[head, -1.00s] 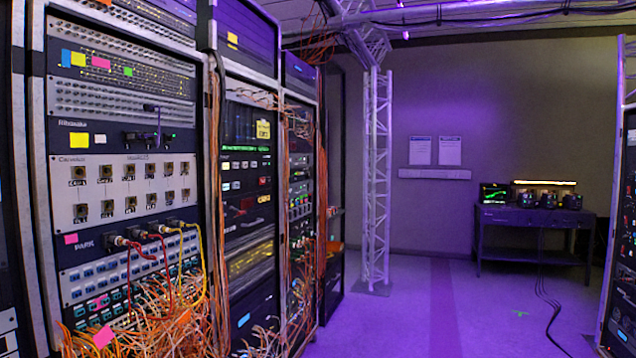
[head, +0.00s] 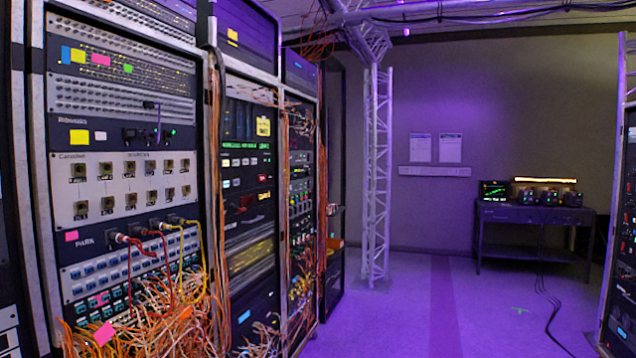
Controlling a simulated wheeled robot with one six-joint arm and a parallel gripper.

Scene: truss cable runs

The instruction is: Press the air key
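I cannot tell for sure which key is the air key; the labels are too small to read. The middle rack (head: 247,185) carries a dark panel with small pale keys (head: 230,183), a red-lit key (head: 264,179) and a yellowish lit one (head: 264,195). A green-lit strip (head: 245,146) runs above them. My gripper is not in view.
The left rack holds a patch panel (head: 125,187) with red and yellow cables plugged in below. Loose orange cables (head: 140,315) spill out at its foot. A white truss column (head: 377,180) stands mid-room. A desk (head: 530,218) with lit equipment stands back right. The purple-lit floor (head: 410,310) between is mostly clear.

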